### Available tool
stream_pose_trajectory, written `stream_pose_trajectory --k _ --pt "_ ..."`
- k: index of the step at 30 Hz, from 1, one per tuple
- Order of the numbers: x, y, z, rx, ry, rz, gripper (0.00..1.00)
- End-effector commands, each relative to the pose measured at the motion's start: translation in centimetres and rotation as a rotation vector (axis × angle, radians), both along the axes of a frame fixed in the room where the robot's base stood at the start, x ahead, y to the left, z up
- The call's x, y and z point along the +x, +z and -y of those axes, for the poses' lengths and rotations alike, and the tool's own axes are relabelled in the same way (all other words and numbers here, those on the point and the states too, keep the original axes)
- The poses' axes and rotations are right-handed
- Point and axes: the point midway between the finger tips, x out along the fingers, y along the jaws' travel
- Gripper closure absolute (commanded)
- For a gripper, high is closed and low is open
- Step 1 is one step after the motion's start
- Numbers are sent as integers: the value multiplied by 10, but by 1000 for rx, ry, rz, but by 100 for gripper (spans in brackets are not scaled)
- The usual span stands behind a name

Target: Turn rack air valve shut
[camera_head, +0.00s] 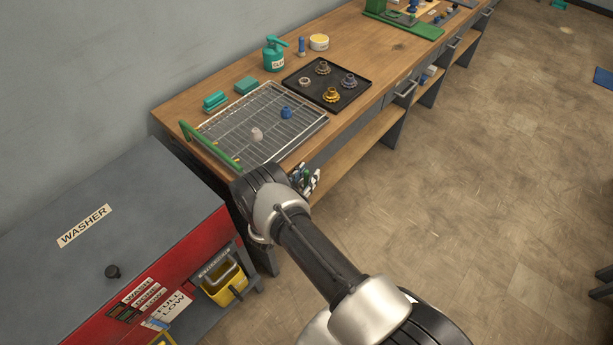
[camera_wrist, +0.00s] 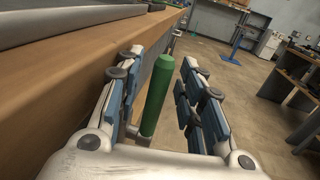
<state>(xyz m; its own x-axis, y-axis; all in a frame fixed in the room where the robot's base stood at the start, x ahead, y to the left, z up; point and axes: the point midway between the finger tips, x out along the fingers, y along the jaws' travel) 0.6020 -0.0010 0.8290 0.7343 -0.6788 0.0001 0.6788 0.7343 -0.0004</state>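A green rounded bar, which looks like the air valve's handle (camera_wrist: 158,95), stands beside the bench's front edge in the wrist view. A metal fitting shows at its lower end; the rest of the valve is hidden. My gripper (camera_wrist: 162,62) has its blue-padded fingers spread, one on each side of the green handle. Gaps show beside the handle, and I see no clear grip on it. In the head view my gripper (camera_head: 306,178) is at the front edge of the bench by the wire rack, small and partly hidden by my wrist.
The wooden bench (camera_head: 353,88) carries a wire rack (camera_head: 225,127) with a blue part (camera_head: 286,112), and a black tray (camera_head: 345,70) of gear-like parts. A grey and red washer (camera_head: 110,240) with a yellow bucket (camera_head: 228,288) stands at the left.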

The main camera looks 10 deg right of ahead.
Motion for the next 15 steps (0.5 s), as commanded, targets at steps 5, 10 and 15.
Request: stream_pose_trajectory --k 5,10,15 --pt "0 0 0 0 0 0 67" --pt "0 0 0 0 0 0 78" --pt "0 0 0 0 0 0 89"
